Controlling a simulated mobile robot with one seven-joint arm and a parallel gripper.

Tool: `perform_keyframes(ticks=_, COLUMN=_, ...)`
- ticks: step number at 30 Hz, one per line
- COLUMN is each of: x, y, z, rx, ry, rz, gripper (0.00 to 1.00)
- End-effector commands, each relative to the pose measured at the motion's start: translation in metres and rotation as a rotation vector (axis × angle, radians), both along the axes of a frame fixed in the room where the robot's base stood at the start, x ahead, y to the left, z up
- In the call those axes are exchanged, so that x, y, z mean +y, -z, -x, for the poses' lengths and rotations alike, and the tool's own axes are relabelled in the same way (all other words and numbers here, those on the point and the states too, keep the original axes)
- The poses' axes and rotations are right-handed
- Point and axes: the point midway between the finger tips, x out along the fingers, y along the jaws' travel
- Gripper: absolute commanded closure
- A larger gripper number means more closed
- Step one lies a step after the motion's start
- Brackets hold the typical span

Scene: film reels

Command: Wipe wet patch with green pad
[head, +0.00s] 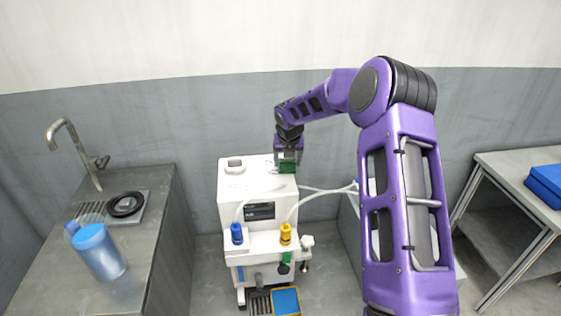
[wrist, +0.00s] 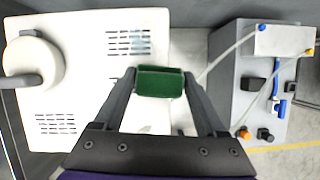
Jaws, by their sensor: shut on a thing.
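My gripper (head: 288,152) is shut on the green pad (head: 287,168), at the back right of the white machine's top (head: 255,180). In the wrist view the green pad (wrist: 162,83) sits between the two fingertips, over the right edge area of a white vented surface (wrist: 85,70). I cannot tell whether the pad touches the surface. I cannot make out the wet patch clearly; a faint pale oval shows on the machine top, in front of the pad, in the head view.
A round white cap (wrist: 35,62) stands on the vented surface. Pale tubes run from the machine's blue fitting (head: 236,233) and yellow fitting (head: 286,234). A sink counter (head: 150,215) with a blue container (head: 98,250) is left; a table (head: 505,165) with blue items is right.

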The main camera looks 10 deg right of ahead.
Motion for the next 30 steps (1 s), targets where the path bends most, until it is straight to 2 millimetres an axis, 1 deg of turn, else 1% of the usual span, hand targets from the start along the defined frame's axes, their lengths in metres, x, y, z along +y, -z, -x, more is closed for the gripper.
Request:
perform_keyframes(ticks=8, x=-0.002, y=-0.001, z=0.000, rx=-0.001, ry=0.000, rz=-0.001, gripper=0.90)
perform_keyframes(ticks=11, x=-0.002, y=-0.004, z=-0.001, rx=-0.002, ry=0.000, rz=-0.001, gripper=0.90)
perform_keyframes(ticks=24, x=-0.002, y=-0.048, z=-0.001, rx=-0.005, ry=0.001, rz=-0.001, gripper=0.90)
perform_keyframes(ticks=30, x=-0.002, y=-0.060, z=0.000, rx=-0.002, ry=0.001, rz=-0.001, gripper=0.90)
